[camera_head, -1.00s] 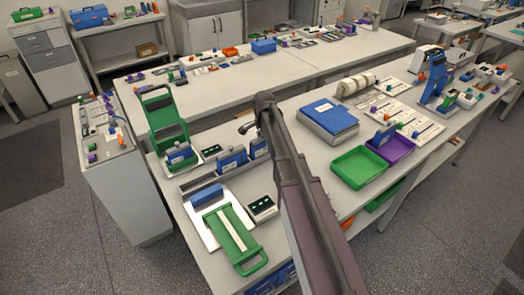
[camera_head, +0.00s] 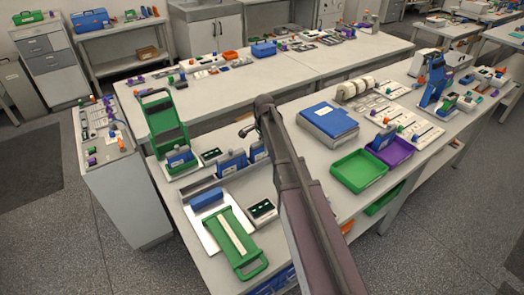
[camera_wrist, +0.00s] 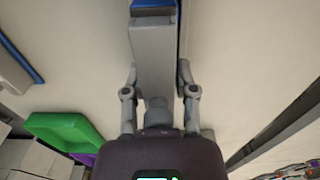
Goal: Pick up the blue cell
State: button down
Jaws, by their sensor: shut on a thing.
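My gripper (camera_wrist: 157,85) has its two fingers closed on either side of a grey block-like body with a blue end, the blue cell (camera_wrist: 153,4), at the top of the wrist view. Most of the blue part lies beyond the picture's edge. In the head view my arm hides the gripper and what it holds. Other blue cells (camera_head: 230,164) stand upright in the grey rack on the near bench, just left of my arm; the one closest to the arm is partly covered. I cannot tell how high the held thing is.
A green tray (camera_head: 358,183) and a purple tray (camera_head: 399,153) lie right of my arm, with a blue-topped box (camera_head: 327,119) behind them. A green-handled fixture (camera_head: 233,242) and a green stand (camera_head: 165,128) are on the left. Bare bench shows around the box.

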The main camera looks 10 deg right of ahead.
jog(key=shift+r, duration=0.2)
notch_tip(320, 180, up, 3)
jog(key=p, duration=0.3)
jog(key=shift+r+p, duration=0.15)
jog(key=shift+p, duration=0.2)
jog(key=s+d+r+p, duration=0.1)
jog(key=s+d, duration=0.8)
jog(key=s, duration=0.4)
jog(key=shift+r, duration=0.15)
jog(key=shift+d, duration=0.1)
jog(key=shift+s, duration=0.1)
jog(key=shift+s, duration=0.1)
